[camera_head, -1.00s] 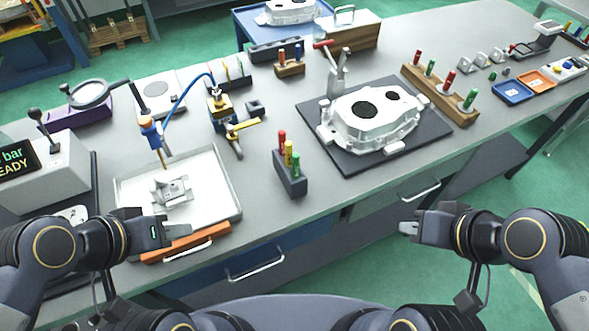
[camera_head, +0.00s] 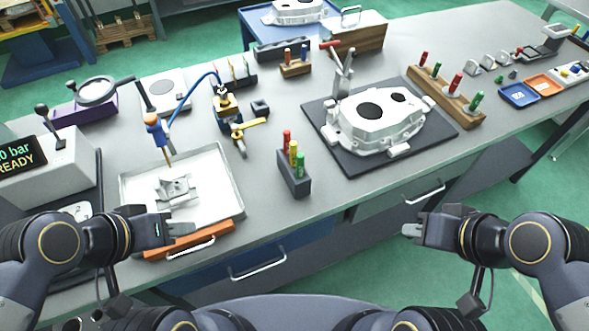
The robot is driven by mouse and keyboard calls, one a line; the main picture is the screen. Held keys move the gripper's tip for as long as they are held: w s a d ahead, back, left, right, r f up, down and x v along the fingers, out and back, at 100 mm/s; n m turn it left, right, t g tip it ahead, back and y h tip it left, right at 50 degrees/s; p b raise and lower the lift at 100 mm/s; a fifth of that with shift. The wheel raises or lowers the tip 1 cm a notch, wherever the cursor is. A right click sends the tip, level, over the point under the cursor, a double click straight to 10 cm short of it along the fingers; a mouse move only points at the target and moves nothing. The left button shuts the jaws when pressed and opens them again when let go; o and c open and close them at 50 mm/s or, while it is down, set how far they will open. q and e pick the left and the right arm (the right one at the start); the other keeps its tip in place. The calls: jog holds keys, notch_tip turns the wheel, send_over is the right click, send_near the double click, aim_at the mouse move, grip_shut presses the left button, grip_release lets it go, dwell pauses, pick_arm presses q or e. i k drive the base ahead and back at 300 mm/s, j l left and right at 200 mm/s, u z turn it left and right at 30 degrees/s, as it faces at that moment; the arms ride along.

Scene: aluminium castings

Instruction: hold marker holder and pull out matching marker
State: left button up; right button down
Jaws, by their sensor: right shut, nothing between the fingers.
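The marker holder (camera_head: 294,181) is a dark grey block near the front edge of the bench, upright. It holds a red marker (camera_head: 287,140), a yellow marker (camera_head: 293,153) and a green marker (camera_head: 300,166) in a row. My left gripper (camera_head: 184,230) is at the left, over the front of the white tray and apart from the holder; its fingers are too small to tell whether they are open. My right gripper (camera_head: 409,230) is shut and empty, off the bench's front edge, to the right of the holder and apart from it.
A white casting (camera_head: 375,122) lies on a dark mat (camera_head: 347,164) right of the holder. A white tray (camera_head: 233,192) with a small metal part stands to the left. A wooden rack (camera_head: 443,100) with red and green plugs stands further right. Bench around the holder is clear.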

aim_at(300, 156)
jog(key=u, duration=0.5)
jog(key=k+l+u, duration=0.1)
jog(key=l+u, duration=0.2)
jog(key=l, duration=0.15)
jog(key=k+l+u, duration=0.15)
jog(key=l+u, duration=0.15)
jog(key=k+l+u, duration=0.3)
jog(key=l, duration=0.15)
jog(key=k+l, duration=0.1)
jog(key=l, duration=0.15)
jog(key=k+l, duration=0.15)
jog(key=l, duration=0.1)
